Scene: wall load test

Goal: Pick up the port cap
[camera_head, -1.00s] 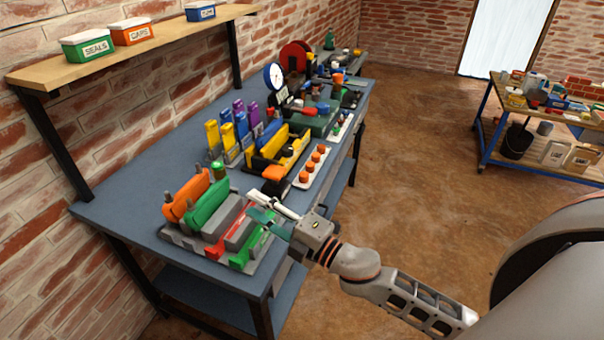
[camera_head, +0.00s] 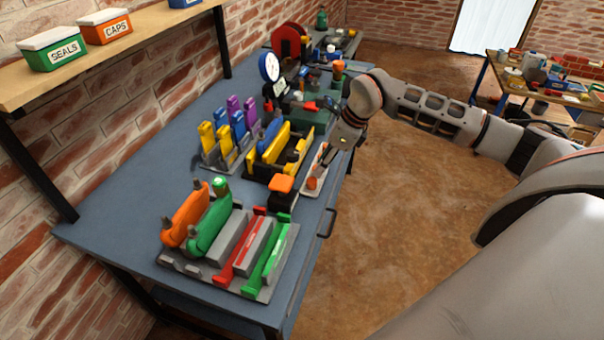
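A white strip (camera_head: 321,172) with orange caps lies along the right edge of the blue-grey workbench. One orange cap (camera_head: 312,182) shows at its near end; my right arm hides most of the others. I cannot tell which piece is the port cap. My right gripper (camera_head: 326,157) points down over the strip, very close to the caps. Its fingertips are small and partly hidden, so I cannot tell whether they are open or touch a cap. My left gripper is not in view.
An orange-topped black block (camera_head: 281,184) stands left of the strip. A grey fixture (camera_head: 240,252) with orange, green and red parts is nearer. Yellow, blue and purple upright pieces (camera_head: 228,130) stand farther back. A shelf (camera_head: 150,39) holds labelled boxes.

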